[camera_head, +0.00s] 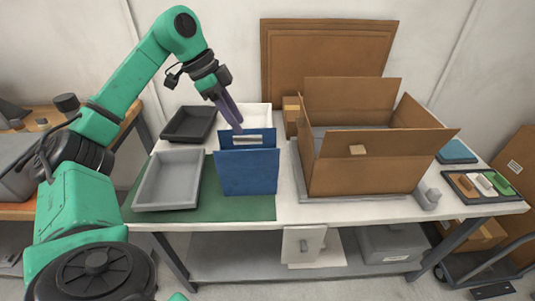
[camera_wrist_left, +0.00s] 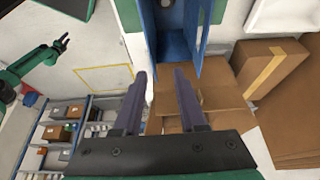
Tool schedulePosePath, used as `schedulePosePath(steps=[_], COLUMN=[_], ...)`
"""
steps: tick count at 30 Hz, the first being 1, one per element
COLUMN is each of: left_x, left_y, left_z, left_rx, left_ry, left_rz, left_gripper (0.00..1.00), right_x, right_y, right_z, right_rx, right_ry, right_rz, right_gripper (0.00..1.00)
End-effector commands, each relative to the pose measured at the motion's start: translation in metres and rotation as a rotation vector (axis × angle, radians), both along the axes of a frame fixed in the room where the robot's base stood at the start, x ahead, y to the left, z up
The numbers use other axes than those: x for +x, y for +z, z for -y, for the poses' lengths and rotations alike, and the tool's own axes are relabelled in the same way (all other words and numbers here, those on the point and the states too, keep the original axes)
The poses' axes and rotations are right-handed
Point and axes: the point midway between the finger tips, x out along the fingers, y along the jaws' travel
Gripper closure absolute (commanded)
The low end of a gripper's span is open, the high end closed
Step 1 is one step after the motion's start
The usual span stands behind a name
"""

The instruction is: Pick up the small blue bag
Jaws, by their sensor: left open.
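The small blue bag (camera_head: 248,172) stands upright and open-topped on the green mat (camera_head: 207,205) at the front left of the table. Something pale shows inside its top. My left gripper (camera_head: 231,113) is just above and behind the bag, pointing down, with its fingers apart and empty. In the left wrist view the gripper's two fingers (camera_wrist_left: 162,76) are spread, and the blue bag (camera_wrist_left: 188,57) shows past their tips at the top. My right gripper (camera_wrist_left: 62,42) seems to be the small dark one far off at the left of the left wrist view.
An open cardboard box (camera_head: 355,176) stands right of the bag. A grey tray (camera_head: 168,181) and a dark tray (camera_head: 189,124) lie left of it. A white tray (camera_head: 258,113) is behind it. A dark tray with small coloured items (camera_head: 465,196) lies at the far right.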

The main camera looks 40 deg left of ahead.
Motion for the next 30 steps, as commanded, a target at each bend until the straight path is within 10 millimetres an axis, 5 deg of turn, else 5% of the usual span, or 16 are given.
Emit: schedulePosePath(steps=[5, 13, 22, 30], left_x=[-0.005, 0.01, 0.016, 0.019], left_y=[-0.022, -0.079, -0.123, -0.135], left_z=[-0.004, 0.017, 0.033, 0.036], left_rx=[0.014, 0.012, 0.01, 0.01], left_ry=[0.042, 0.036, 0.034, 0.034], left_rz=[-0.043, -0.038, -0.038, -0.034], left_gripper=[0.59, 0.59, 0.59, 0.59], right_x=[0.018, -0.041, 0.0, -0.011], right_y=[-0.007, -0.016, -0.01, -0.01], right_z=[-0.002, 0.002, -0.002, -0.001], right_rx=[0.003, -0.004, 0.004, 0.002], right_ry=[0.0, -0.002, 0.0, -0.001], right_rz=[0.028, -0.067, 0.002, -0.017], right_gripper=[0.5, 0.5, 0.5, 0.5])
